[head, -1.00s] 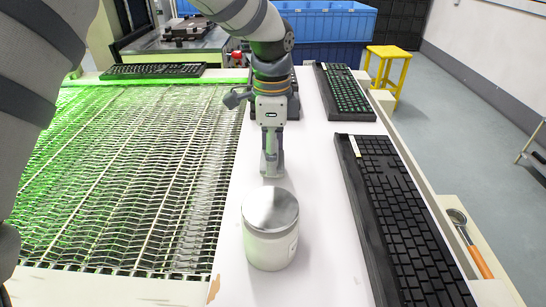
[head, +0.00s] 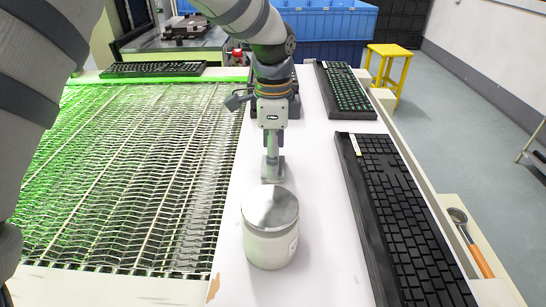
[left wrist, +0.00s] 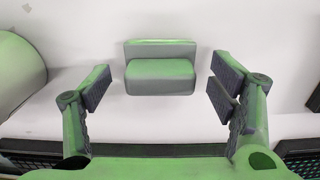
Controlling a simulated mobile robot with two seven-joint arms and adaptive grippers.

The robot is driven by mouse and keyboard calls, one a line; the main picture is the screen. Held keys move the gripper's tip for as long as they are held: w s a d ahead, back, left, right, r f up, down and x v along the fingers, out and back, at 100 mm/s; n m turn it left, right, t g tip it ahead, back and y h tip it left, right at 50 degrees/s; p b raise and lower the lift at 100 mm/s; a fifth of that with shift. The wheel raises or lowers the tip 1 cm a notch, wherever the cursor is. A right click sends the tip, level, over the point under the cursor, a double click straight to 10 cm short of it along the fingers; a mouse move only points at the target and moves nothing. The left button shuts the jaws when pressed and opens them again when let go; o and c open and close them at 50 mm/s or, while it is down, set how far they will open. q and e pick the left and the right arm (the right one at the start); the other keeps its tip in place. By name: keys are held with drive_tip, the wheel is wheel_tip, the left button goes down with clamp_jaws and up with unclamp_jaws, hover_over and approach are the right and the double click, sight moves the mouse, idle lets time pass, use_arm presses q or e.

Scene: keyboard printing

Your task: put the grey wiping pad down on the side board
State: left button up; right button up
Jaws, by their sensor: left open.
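The grey wiping pad (left wrist: 160,77), a small block with a raised back part, sits on the white side board (head: 315,190). In the left wrist view it lies between and slightly beyond the fingertips, with a gap on both sides. My left gripper (left wrist: 160,88) is open and points down over the board. In the head view the gripper (head: 271,155) is seen side-on behind the white jar, with the pad's pale grey edge (head: 272,174) at its tips. My right gripper is not in view.
A white jar with a metal lid (head: 270,230) stands just nearer than the pad. Black keyboards (head: 405,220) lie along the board's right side. A green-lit wire mesh conveyor (head: 130,180) runs at left. An orange-handled tool (head: 478,258) lies at far right.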

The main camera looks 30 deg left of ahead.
use_arm(q)
wheel_tip(320, 180, up, 11)
